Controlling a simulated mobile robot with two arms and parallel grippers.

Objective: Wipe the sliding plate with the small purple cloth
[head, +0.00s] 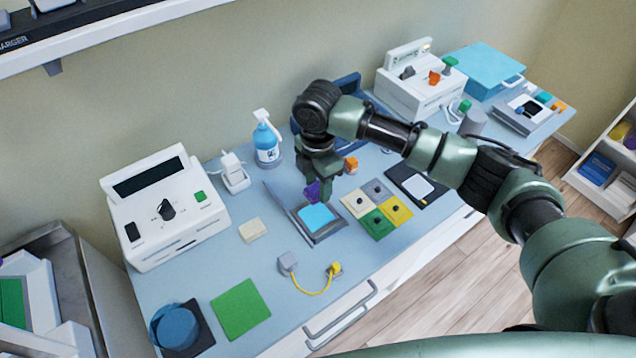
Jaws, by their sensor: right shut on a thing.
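The small purple cloth (312,193) is bunched between the fingers of my right gripper (321,188), which is shut on it. The gripper points down over the back edge of a light blue plate (318,216), which looks like the sliding plate. This plate sits in a dark grey frame (328,238) near the middle of the desk. I cannot tell whether the cloth touches the plate. The gripper hides part of the frame's back side. My left gripper is not in view.
Several coloured square pads (377,223) lie right of the frame. A blue spray bottle (267,143) stands behind it. A white device (165,208) stands at left, and a yellow cable (315,290) lies in front. A green mat (240,309) lies near the front edge.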

